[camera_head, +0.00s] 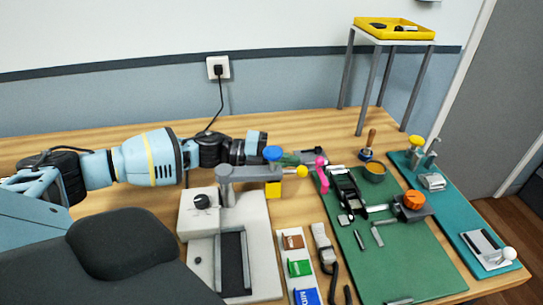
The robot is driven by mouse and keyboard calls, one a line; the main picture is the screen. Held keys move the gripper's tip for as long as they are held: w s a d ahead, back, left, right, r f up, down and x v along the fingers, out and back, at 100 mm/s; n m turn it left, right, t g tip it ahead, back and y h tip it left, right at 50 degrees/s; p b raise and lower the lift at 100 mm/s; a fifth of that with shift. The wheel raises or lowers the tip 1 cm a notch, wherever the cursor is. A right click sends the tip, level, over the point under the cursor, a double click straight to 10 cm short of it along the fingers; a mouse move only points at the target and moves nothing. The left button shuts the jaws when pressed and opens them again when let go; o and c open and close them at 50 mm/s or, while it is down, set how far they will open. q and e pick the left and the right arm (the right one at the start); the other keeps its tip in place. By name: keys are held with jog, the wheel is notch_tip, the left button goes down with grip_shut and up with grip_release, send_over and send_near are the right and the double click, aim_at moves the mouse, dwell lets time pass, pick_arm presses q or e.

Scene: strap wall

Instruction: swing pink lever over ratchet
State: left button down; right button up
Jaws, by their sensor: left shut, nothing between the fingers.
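The pink lever (321,172) stands near the back left edge of the green board (400,250). A black, frame-like fitting with metal parts (345,188) sits just right of it and looks like the ratchet. My left arm comes in from the left, and my left gripper (302,158) is at its end, just behind and left of the pink lever. It is shut and empty. A grey bar with a blue knob partly hides the wrist and gripper. I cannot tell whether the fingertips touch the lever. My right gripper is not in view.
A white base (266,206) with a grey bar (250,173) and yellow ball stands in front of my wrist. Coloured cards (299,268) lie near the front. An orange knob (413,199) and teal board (456,215) are to the right. A yellow tray (394,34) stands on a raised stand behind.

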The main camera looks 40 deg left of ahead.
aim_at(322, 174)
pick_arm(q)
jog(key=shift+x, duration=1.95)
jog(key=shift+a, duration=0.1)
